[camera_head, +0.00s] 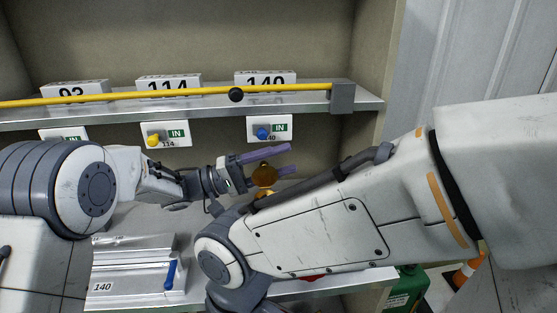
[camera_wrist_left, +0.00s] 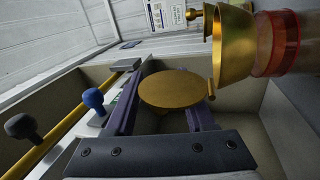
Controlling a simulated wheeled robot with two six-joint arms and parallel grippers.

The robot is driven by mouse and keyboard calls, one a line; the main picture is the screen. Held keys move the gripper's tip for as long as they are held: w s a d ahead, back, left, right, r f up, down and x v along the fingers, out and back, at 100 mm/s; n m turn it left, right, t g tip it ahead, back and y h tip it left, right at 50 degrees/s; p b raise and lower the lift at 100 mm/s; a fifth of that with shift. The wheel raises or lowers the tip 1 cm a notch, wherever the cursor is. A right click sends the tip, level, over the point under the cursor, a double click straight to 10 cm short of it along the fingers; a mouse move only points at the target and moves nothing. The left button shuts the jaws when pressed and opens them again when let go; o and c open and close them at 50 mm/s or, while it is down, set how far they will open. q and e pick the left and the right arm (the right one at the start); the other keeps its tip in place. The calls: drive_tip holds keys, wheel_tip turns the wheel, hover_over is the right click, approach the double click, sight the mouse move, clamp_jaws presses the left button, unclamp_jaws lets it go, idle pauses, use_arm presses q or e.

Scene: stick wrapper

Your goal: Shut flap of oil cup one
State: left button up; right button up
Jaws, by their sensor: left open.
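My left gripper (camera_head: 285,160) is open near the middle of the head view, its two purple fingers pointing right. A round brass flap (camera_head: 264,176) shows at the fingers. In the left wrist view the flap (camera_wrist_left: 172,90) appears as a flat disc between the spread fingers of the left gripper (camera_wrist_left: 166,84); I cannot tell whether they touch it. The flap's right edge is by a small hinge pin near the rim of a brass oil cup (camera_wrist_left: 236,45). The flap stands swung away from the cup's mouth. My right arm crosses the front of the head view, and its gripper is not visible.
A yellow bar (camera_head: 180,94) with a black knob runs along the shelf (camera_head: 215,108). Number blocks stand behind it. A blue knob (camera_head: 262,133) and a yellow knob (camera_head: 153,140) sit on IN plates below. A metal block marked 140 (camera_head: 125,270) lies lower left.

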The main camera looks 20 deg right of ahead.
use_arm(q)
clamp_jaws()
drive_tip(key=shift+s+m, duration=0.1)
drive_tip(key=shift+m, duration=0.2)
drive_tip(key=s+m+g+y+b, duration=0.1)
drive_tip(key=m, duration=0.4)
drive_tip(key=s+a+f+m+g+y+b, duration=0.1)
drive_tip(key=s+m, duration=0.1)
drive_tip(key=m, duration=0.4)
drive_tip(key=s+f+m+g+y+b, duration=0.1)
drive_tip(key=s+m+y+b, duration=0.1)
drive_tip(key=m, duration=0.3)
drive_tip(key=shift+s+a+f+m+g, duration=0.2)
drive_tip(key=shift+s+a+m+g, duration=0.1)
drive_tip(key=shift+a+m, duration=0.1)
drive_tip(key=shift+s+f+m+y+b, duration=0.15)
drive_tip(key=shift+f+m+b, duration=0.15)
drive_tip(key=shift+m, duration=0.35)
drive_tip(key=shift+s+f+m+y+b, duration=0.15)
drive_tip(key=shift+m+b, duration=0.15)
drive_tip(key=shift+m, duration=0.35)
